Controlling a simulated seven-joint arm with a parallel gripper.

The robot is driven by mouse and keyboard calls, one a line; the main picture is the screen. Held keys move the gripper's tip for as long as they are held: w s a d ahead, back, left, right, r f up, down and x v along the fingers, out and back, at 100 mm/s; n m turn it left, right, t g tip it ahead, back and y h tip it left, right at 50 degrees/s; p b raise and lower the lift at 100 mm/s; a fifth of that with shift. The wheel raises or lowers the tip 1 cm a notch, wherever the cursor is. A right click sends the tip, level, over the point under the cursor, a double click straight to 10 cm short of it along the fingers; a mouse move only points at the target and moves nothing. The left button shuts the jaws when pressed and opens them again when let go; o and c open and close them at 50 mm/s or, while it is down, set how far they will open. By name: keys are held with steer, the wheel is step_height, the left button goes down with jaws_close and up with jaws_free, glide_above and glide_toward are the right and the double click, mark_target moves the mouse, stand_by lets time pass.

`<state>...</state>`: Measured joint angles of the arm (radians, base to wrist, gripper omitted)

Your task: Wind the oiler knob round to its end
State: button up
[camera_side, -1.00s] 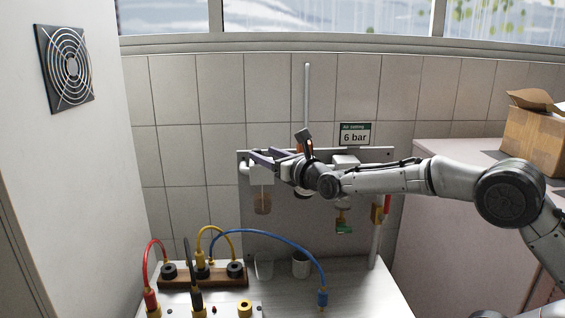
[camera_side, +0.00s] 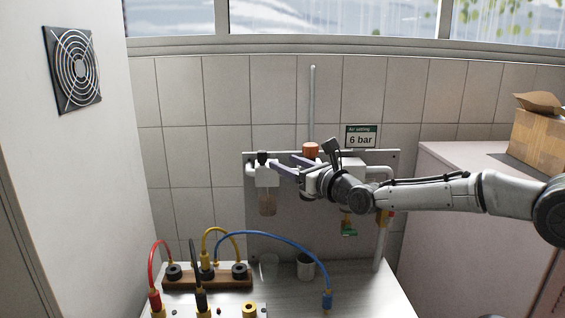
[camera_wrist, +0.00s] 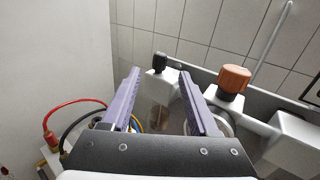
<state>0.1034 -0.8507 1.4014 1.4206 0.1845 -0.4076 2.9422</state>
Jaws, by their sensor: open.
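The small black knob (camera_side: 263,157) sits on top of the left white unit, which has a clear bowl (camera_side: 267,205) of brownish liquid below it; I take this knob to be the oiler knob. In the wrist view the black knob (camera_wrist: 159,61) appears just beyond and between my fingertips. My gripper (camera_side: 282,163) is open and empty, its purple fingers spread and pointing left at the knob, apart from it as far as I can tell. In the wrist view both fingers of my gripper (camera_wrist: 159,76) are seen, with nothing between them.
An orange knob (camera_side: 310,150) tops the middle unit, close to my gripper; it also shows in the wrist view (camera_wrist: 234,78). A grey panel (camera_side: 290,238) backs the units. A "6 bar" sign (camera_side: 361,137) is above.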

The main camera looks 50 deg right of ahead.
mark_target(265, 153)
steer(key=shift+s+r+n+g, duration=0.5)
steer(key=shift+s+r+g, duration=1.35)
steer(key=shift+g, duration=0.45)
steer(key=shift+m+y, duration=0.3)
steer(key=shift+m, duration=0.5)
steer(key=x, duration=0.5)
steer(key=r+x, duration=0.1)
steer(key=x, duration=0.9)
steer(key=shift+w+a+r, duration=0.3)
steer(key=shift+w+a, duration=0.05)
steer(key=shift+w, duration=0.05)
